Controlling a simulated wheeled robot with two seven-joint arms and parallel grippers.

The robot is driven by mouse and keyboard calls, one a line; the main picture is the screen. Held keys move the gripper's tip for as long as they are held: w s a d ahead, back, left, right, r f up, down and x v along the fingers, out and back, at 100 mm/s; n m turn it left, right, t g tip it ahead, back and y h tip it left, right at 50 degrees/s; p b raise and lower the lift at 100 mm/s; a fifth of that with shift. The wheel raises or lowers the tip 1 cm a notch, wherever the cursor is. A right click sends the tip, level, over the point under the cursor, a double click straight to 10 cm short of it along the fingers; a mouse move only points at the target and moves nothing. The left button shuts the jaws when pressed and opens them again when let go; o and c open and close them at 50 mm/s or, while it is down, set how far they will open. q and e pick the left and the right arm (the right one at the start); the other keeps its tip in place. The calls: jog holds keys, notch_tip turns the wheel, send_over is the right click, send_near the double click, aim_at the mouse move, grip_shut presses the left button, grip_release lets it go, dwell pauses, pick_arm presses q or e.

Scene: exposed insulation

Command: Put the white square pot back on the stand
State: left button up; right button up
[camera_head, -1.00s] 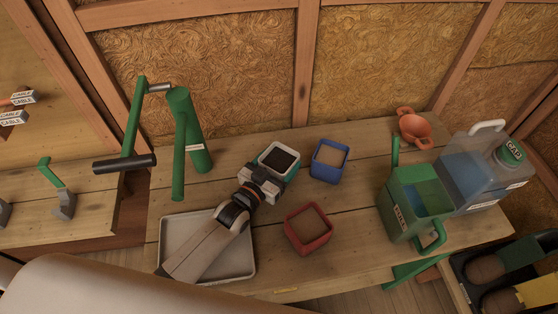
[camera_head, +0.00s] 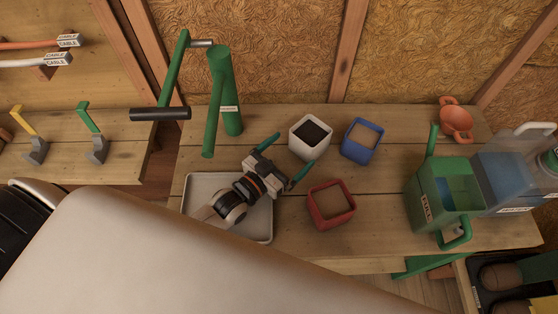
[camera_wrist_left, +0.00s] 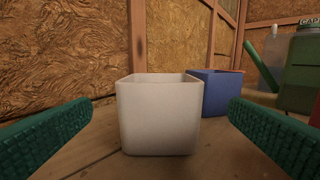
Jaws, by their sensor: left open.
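The white square pot (camera_head: 297,140), filled with dark soil, stands upright on the wooden bench (camera_head: 385,215), left of the blue pot. My left gripper (camera_head: 296,150) is open, just in front and to the left of the white pot. In the left wrist view the white pot (camera_wrist_left: 158,118) stands upright beyond and between the two green fingers (camera_wrist_left: 140,135), with nothing gripped. Its underside is hidden. I cannot tell whether any separate stand is in view. My right gripper is not in view.
A blue pot (camera_head: 359,154) and a red pot (camera_head: 331,216) stand close by. A grey tray (camera_head: 262,228) lies under my left arm. A green lever post (camera_head: 232,115) rises behind left.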

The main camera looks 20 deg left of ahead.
pick_arm(q)
jog(key=v, duration=0.3)
jog(key=shift+s+a, duration=0.1)
jog(key=shift+s, duration=0.2)
jog(key=shift+r, duration=0.15)
